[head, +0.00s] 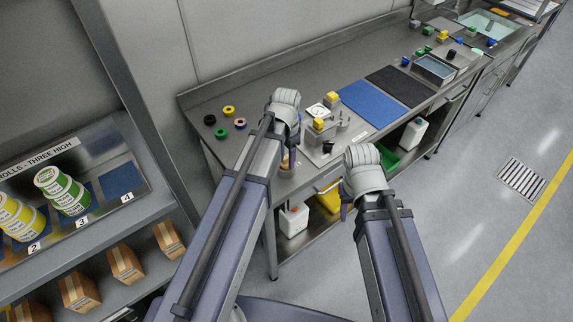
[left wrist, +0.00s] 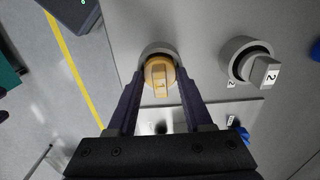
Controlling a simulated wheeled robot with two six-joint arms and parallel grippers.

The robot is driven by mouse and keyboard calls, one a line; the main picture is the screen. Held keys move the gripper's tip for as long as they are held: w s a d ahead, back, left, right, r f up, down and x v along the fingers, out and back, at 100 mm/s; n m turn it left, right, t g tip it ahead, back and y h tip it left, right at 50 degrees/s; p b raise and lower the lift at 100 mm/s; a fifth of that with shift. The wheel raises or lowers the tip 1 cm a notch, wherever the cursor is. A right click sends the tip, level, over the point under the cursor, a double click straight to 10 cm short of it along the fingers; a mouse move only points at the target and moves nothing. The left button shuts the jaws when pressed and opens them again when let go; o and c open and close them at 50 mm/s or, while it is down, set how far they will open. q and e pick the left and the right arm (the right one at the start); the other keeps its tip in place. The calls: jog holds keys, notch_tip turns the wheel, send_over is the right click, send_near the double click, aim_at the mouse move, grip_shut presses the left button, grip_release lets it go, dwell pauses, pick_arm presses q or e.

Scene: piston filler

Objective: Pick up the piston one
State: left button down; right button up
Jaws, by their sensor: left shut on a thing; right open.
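A grey piston marked 2 (left wrist: 265,72) sits in another ring to the right. My right gripper (head: 346,207) is open and empty in front of the counter.
The steel counter (head: 260,87) holds several coloured rings at its left and a blue mat (head: 368,104) and black mat (head: 400,85) farther right. A shelf with tape-like tubs (head: 62,190) stands at the left.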

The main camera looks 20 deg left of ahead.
aim_at(287, 157)
pick_arm(q)
jog(key=shift+r, duration=0.2)
notch_tip(287, 157, up, 10)
jog(key=p, duration=1)
jog(key=shift+f, duration=0.25)
